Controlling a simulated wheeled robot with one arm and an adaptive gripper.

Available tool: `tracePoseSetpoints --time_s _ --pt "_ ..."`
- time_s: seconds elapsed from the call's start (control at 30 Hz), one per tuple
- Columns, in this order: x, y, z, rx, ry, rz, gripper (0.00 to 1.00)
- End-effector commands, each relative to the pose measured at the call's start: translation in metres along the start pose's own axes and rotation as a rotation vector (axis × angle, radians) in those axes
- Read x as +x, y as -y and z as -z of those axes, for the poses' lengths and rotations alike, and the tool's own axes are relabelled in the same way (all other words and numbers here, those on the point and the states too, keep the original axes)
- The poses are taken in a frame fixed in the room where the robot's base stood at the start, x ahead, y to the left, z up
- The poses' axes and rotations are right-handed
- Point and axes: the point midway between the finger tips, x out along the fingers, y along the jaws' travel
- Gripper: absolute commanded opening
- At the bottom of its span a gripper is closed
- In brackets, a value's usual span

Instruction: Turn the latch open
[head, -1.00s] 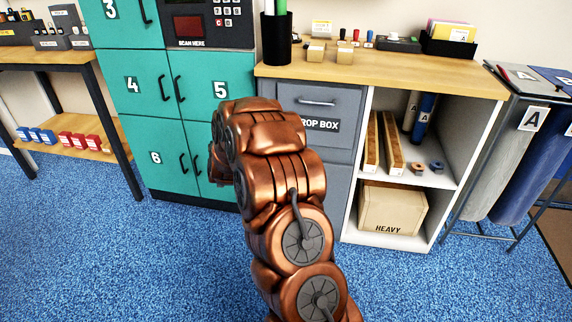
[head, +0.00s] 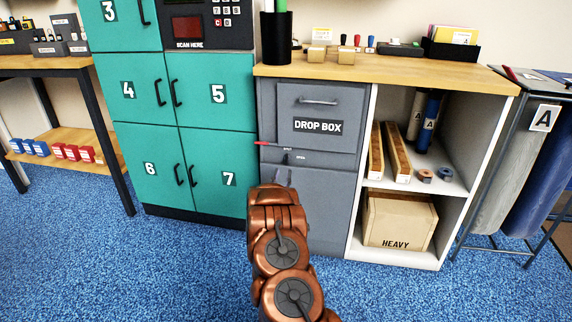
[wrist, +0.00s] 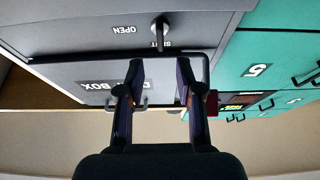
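The latch (head: 286,159) is a small dark lever on the grey cabinet front, just below the drop box door (head: 317,126). In the upside-down wrist view, the latch (wrist: 160,34) has a round grey pivot, and its lever points at the partly covered SHUT label. The OPEN label (wrist: 124,30) is beside it, a quarter turn away. My gripper (head: 283,177) is just below the latch in the head view. In the wrist view, my gripper's two fingers (wrist: 158,78) are apart with nothing between them. The latch shows beyond the fingertips, apparently untouched.
A red-tipped piece (head: 262,144) sticks out at the cabinet's left edge, near the latch. Teal lockers (head: 212,150) stand on the left. An open shelf with a HEAVY carton (head: 400,222) is on the right. The blue floor in front is clear.

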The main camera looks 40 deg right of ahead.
Motion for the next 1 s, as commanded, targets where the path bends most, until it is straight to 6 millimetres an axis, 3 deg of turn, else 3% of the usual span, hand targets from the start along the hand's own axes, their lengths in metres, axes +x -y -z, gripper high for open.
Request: tracePoseSetpoints --time_s 0.6,1.0 --pt "0.066 0.0 -0.001 0.002 -0.001 -0.001 0.35" --pt "0.075 0.001 0.0 0.002 0.002 0.001 0.35"
